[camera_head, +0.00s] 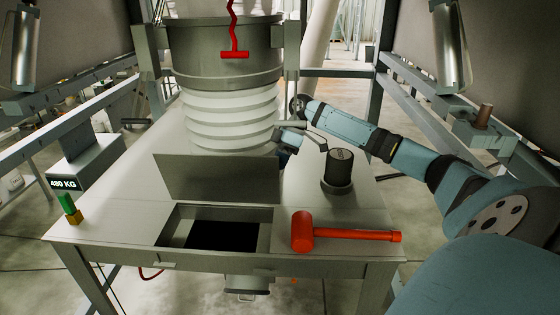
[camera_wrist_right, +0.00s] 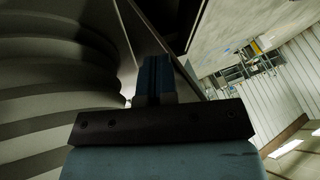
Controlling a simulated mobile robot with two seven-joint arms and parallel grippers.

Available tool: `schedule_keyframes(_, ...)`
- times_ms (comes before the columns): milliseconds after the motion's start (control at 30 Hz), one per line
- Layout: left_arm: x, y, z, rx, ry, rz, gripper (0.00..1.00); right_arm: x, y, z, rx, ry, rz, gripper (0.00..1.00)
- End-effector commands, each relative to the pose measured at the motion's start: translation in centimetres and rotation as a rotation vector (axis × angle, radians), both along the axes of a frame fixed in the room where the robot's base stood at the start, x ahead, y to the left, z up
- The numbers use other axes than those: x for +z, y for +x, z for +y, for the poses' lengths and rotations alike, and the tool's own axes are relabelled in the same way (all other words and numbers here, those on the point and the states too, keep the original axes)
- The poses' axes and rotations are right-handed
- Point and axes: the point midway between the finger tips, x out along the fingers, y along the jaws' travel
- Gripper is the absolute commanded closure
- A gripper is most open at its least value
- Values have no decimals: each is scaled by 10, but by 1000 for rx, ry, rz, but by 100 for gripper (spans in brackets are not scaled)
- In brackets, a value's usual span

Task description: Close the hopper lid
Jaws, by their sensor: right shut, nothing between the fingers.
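The hopper lid (camera_head: 218,178) is a flat grey plate standing raised at the back edge of the square hopper opening (camera_head: 168,232) in the table. The opening is dark inside. My right gripper (camera_head: 284,157) is shut and empty, by the lid's right end on its far side, near the white bellows. The lid's edge partly hides the fingertips, and I cannot tell whether they touch it. In the right wrist view the shut fingers (camera_wrist_right: 155,75) point at a narrow space between the ribbed bellows (camera_wrist_right: 50,90) and a dark plate, likely the lid. My left gripper is not in view.
A red mallet (camera_head: 345,234) lies right of the opening. A black cylinder (camera_head: 339,172) stands behind it, near my right arm. White bellows (camera_head: 228,115) hang behind the lid under a grey drum (camera_head: 225,60). A green-and-yellow light (camera_head: 69,208) stands at the left corner.

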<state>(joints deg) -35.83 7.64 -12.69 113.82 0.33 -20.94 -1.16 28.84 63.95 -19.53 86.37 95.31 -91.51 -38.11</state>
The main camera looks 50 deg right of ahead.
Motion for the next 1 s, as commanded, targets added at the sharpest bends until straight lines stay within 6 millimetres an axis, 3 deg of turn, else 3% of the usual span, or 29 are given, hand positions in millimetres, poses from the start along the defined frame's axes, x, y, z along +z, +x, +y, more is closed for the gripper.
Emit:
schedule_keyframes(200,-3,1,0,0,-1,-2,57,3,0,-3,1,0,1,100)
schedule_keyframes(367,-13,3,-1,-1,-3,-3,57,23,-2,-14,-2,-1,-5,100)
schedule_keyframes(700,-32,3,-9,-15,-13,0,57,24,-14,-94,-5,0,0,100)
schedule_keyframes(1000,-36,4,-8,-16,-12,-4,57,26,-20,-131,-2,1,-1,100)
